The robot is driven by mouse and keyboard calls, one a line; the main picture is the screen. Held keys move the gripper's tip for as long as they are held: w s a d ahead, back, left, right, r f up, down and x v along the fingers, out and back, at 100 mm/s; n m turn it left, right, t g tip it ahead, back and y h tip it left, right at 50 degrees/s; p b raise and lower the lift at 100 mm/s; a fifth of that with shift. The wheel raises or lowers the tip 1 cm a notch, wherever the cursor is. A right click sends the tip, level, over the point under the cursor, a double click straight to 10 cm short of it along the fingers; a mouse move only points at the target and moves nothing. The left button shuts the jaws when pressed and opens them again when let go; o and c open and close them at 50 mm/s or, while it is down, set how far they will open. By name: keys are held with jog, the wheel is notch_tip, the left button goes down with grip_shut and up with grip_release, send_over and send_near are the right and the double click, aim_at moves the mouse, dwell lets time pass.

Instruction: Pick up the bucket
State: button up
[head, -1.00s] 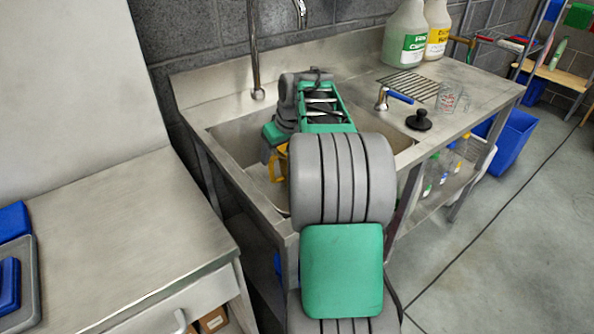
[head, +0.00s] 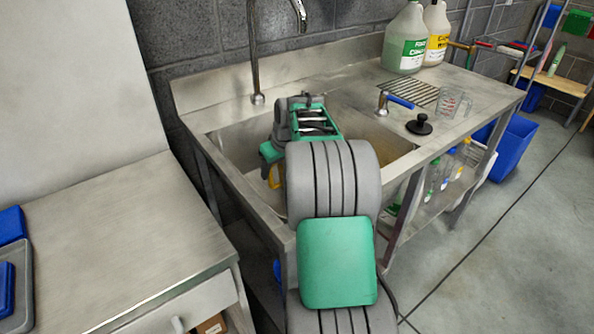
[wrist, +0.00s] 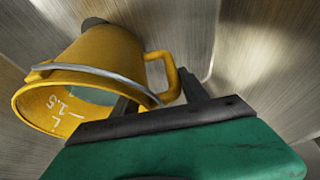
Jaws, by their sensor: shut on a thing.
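The yellow bucket (wrist: 105,55) shows in the wrist view, tilted, with its open mouth toward the lower left. It has a grey wire bail, a yellow side handle and white volume marks inside. My gripper (wrist: 160,96) is shut on the bucket at its side-handle side; the exact contact is partly hidden by the bail and fingers. In the head view only a small yellow piece of the bucket (head: 274,178) shows inside the sink (head: 235,148), behind my arm. My fingers are hidden there.
A faucet (head: 254,60) rises at the sink's back edge. On the counter to the right are a drain rack (head: 409,93), a black stopper (head: 419,125), glasses (head: 455,102) and two jugs (head: 405,42). A steel cabinet (head: 110,225) stands at left.

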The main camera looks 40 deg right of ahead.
grip_shut()
jog(key=shift+w+r, duration=0.1)
jog(key=shift+r, duration=0.1)
dwell(0.3)
